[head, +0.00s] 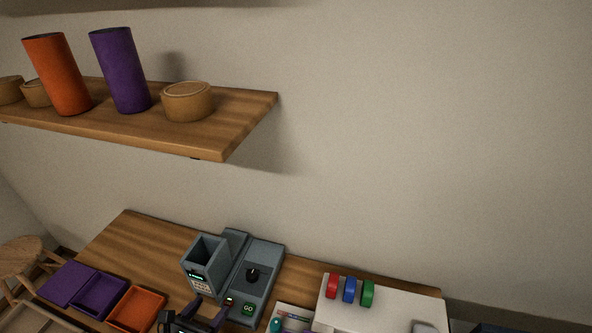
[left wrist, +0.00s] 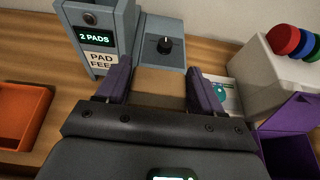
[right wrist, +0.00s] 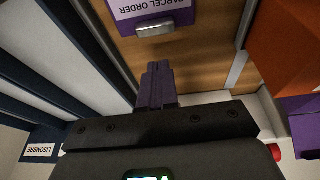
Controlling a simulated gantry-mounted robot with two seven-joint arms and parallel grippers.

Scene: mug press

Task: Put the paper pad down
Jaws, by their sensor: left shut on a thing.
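The paper pad (left wrist: 160,82) is a flat tan-brown piece between the purple fingers of my left gripper (left wrist: 162,90) in the left wrist view. My left gripper is shut on it, in front of the grey-blue machine (head: 262,262). In the head view my left gripper (head: 208,313) is at the bottom edge, where the pad cannot be made out. The machine's pad feeder (head: 207,262) is an open-topped box; its screen reads "2 PADS" in the left wrist view. My right gripper (right wrist: 157,85) has its fingers together, with nothing seen between them; it is not visible in the head view.
Purple trays (head: 98,295) and an orange tray (head: 136,309) lie left of the machine. A white box (head: 390,310) with red, blue and green pieces stands right. A shelf (head: 190,140) with cylinders hangs above.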

